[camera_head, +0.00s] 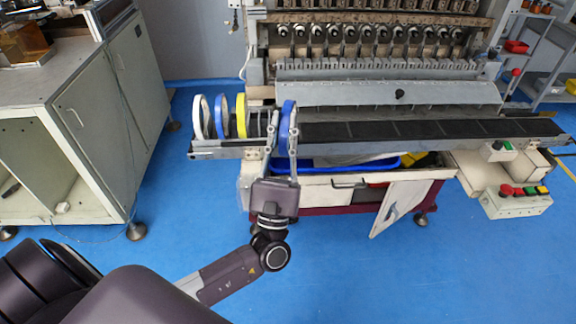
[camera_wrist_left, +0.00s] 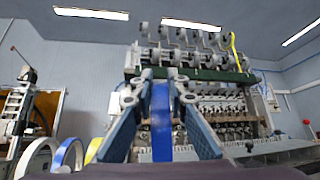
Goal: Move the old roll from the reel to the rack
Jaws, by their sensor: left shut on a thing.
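A blue roll (camera_head: 288,116) stands upright between the two fingers of my left gripper (camera_head: 284,128), at the left part of the machine's front ledge. In the left wrist view the blue roll (camera_wrist_left: 161,122) sits edge-on between the fingers of the left gripper (camera_wrist_left: 158,100), which is shut on it. To its left, a white roll (camera_head: 198,117), another blue roll (camera_head: 220,117) and a yellow roll (camera_head: 241,116) stand upright on a rack (camera_head: 215,148) with slim dividers. I cannot make out the reel clearly. My right gripper is not in view.
The winding machine (camera_head: 390,93) fills the back, with a dark strip (camera_head: 420,129) along its ledge. Below are a blue tray (camera_head: 345,165) and an open white door (camera_head: 400,206). A grey cabinet (camera_head: 105,120) stands left, a button box (camera_head: 517,203) right. The blue floor in front is clear.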

